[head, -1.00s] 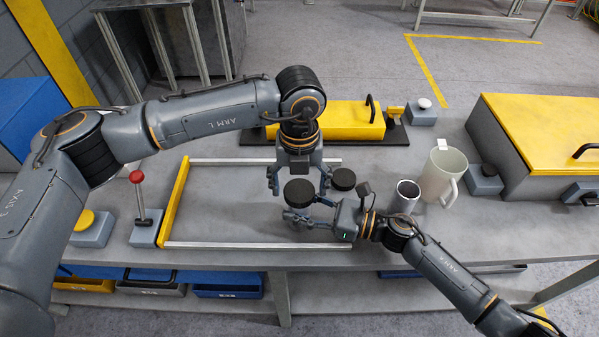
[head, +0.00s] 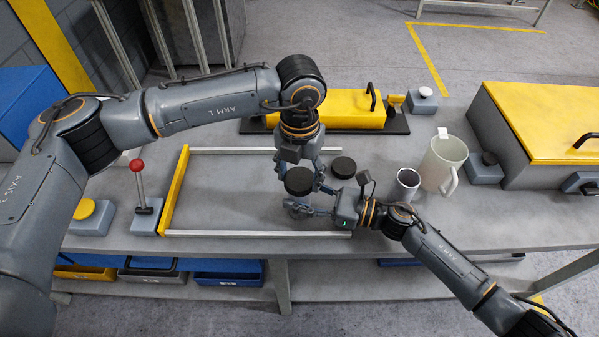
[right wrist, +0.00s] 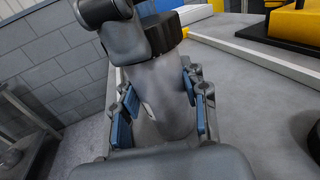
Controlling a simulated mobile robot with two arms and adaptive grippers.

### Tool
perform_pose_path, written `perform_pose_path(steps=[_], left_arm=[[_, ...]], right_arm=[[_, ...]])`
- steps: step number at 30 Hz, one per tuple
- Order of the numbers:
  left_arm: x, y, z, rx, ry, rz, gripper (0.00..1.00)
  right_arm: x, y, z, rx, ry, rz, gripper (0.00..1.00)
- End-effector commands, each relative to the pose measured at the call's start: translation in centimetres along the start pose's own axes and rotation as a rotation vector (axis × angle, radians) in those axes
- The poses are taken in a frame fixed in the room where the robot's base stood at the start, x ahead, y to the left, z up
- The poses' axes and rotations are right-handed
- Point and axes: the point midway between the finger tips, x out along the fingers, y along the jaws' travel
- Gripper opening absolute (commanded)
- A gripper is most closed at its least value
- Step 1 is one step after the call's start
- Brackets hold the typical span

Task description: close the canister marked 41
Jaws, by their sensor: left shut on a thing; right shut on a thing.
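A grey, see-through canister (head: 297,207) stands upright below a round black lid (head: 299,181). My right gripper (head: 312,210) is shut on the canister's side. In the right wrist view, blue pads flank the canister (right wrist: 160,95), and the black lid (right wrist: 163,33) sits at its top. My left gripper (head: 299,173) comes down from above and is shut on the lid. I cannot tell whether the lid is fully seated. A second black lid or lidded canister (head: 343,167) is just to the right. No number 41 is legible.
An open dark-mouthed cup (head: 406,187) and a white mug (head: 440,168) with a tag stand to the right. A yellow-lidded box (head: 560,115) is at the far right. A red-knobbed lever (head: 139,180) stands left. The framed bench area left of the grippers is clear.

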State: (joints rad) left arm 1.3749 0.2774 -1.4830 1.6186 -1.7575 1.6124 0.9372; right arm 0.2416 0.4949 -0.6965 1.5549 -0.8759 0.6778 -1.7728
Motion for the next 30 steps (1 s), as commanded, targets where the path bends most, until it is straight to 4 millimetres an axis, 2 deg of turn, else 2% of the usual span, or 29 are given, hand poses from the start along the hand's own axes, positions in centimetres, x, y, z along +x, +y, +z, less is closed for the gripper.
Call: perform_pose_path(steps=[18,22,26,27,30], left_arm=[[0.10,0.04,0.02,1.254,0.000,0.001,0.21],[0.12,0.04,0.00,1.455,0.001,0.000,0.21],[0.13,0.04,0.00,1.441,0.001,0.000,0.21],[0.13,0.04,0.00,1.441,0.001,0.000,0.63],[0.13,0.03,0.00,1.440,0.000,0.000,0.81]], right_arm=[[0.01,0.06,-0.03,0.001,0.000,0.002,0.00],[0.02,0.07,-0.02,0.001,0.000,0.002,0.00],[0.02,0.07,-0.02,0.001,0.000,0.002,0.00],[0.02,0.07,-0.02,0.001,0.000,0.002,0.00],[0.02,0.07,-0.02,0.001,0.000,0.002,0.00]])
